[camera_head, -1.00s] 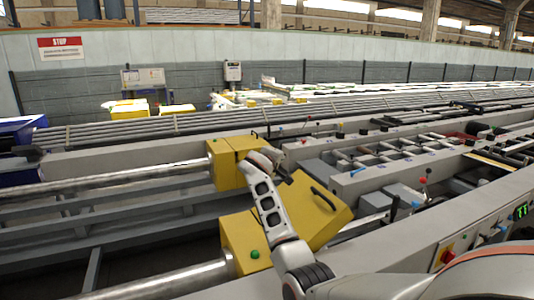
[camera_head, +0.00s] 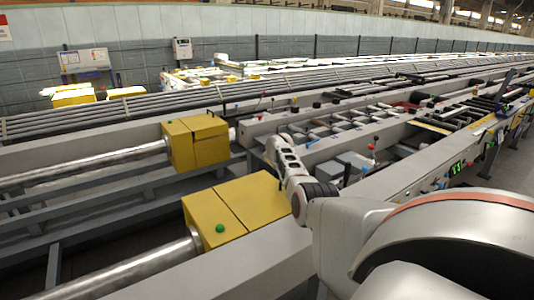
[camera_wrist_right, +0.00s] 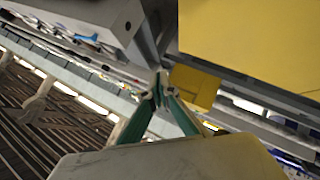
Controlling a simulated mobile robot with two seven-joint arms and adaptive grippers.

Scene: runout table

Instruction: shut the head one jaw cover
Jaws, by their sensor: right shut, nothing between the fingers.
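The near yellow jaw housing (camera_head: 205,215) has a green button on its front part and a shaft running into it from the left. Its yellow cover (camera_head: 250,200) lies level with the housing top, with no clear gap showing. I take this as the head one cover; no label is readable. My right arm stands at the cover's right edge and hides part of it; its fingers are not clear there. In the right wrist view my right gripper (camera_wrist_right: 158,88) is shut and empty, with a large yellow surface (camera_wrist_right: 250,45) above right. My left gripper is not in view.
A second yellow jaw housing (camera_head: 195,142) stands behind, also closed on top. The grey machine beam (camera_head: 260,265) runs close along the near side. A control panel (camera_head: 455,170) with buttons and levers lies to the right. Long rollers and rails fill the back.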

